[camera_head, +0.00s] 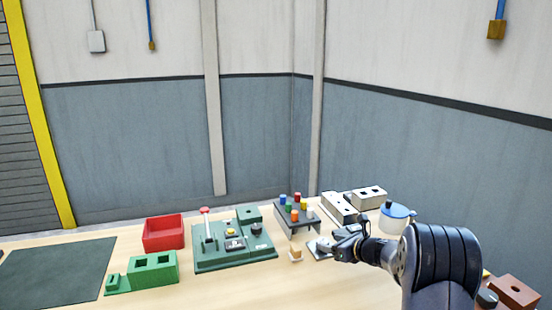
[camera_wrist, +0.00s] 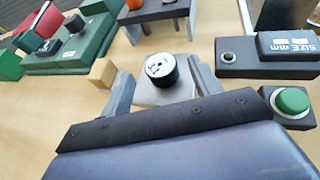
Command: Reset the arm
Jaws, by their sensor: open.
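My gripper (camera_head: 325,247) is at the right of the table in the head view, low beside the rack. In the wrist view my gripper (camera_wrist: 158,72) is open, with one grey finger on each side of the picture's middle. A black cylinder with a pale marked top (camera_wrist: 161,70) stands on a light grey plate (camera_wrist: 165,96) and shows between the fingers. I cannot tell whether the fingers touch it. The plate also shows partly behind my gripper in the head view.
A rack with coloured pegs (camera_head: 296,211) stands behind my gripper. A green fixture with a red-knobbed lever (camera_head: 235,256), red bin (camera_head: 164,233) and green block (camera_head: 153,272) lie left. A small wooden block (camera_head: 295,255) is close. A green button (camera_wrist: 292,101) and dark size gauge (camera_wrist: 256,70) are right.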

